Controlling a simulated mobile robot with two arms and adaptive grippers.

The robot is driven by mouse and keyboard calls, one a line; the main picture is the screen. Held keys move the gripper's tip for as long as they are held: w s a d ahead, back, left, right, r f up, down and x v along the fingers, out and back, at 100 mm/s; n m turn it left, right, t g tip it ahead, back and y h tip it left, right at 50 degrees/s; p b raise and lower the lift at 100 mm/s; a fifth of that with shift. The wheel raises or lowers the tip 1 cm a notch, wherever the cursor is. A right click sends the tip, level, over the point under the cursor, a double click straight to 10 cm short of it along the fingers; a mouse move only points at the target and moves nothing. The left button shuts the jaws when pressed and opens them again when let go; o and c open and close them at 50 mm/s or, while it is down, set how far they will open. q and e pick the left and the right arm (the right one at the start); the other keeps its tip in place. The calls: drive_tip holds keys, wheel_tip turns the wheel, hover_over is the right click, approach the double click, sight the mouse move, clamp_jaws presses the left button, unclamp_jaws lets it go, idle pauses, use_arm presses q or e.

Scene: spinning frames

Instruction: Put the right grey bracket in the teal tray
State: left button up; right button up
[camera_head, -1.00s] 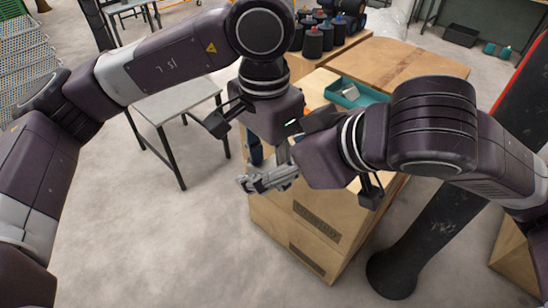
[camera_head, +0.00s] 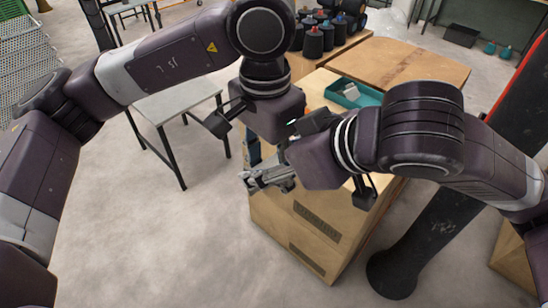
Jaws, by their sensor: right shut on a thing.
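The teal tray (camera_head: 366,98) sits on the cardboard surface behind my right wrist. A pale grey piece (camera_head: 350,92) lies in it; its exact shape is too small to tell. My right gripper (camera_head: 254,180) reaches left from its wrist, in front of the boxes' near left edge and well short of the tray. It is shut on a grey bracket, which I can hardly tell apart from the grey metal fingers. My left gripper (camera_head: 272,118) points down just above and behind the right one. Its fingers are hidden, so its opening does not show.
The cardboard boxes (camera_head: 300,225) fill the middle. A brown board (camera_head: 405,65) lies behind the tray. Dark spools (camera_head: 314,42) stand at the back. A grey table (camera_head: 178,104) stands to the left. My two grippers are very close together.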

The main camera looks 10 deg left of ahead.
use_arm(q)
drive_tip(key=o, duration=0.3)
use_arm(e)
drive_tip(key=shift+w, duration=0.1)
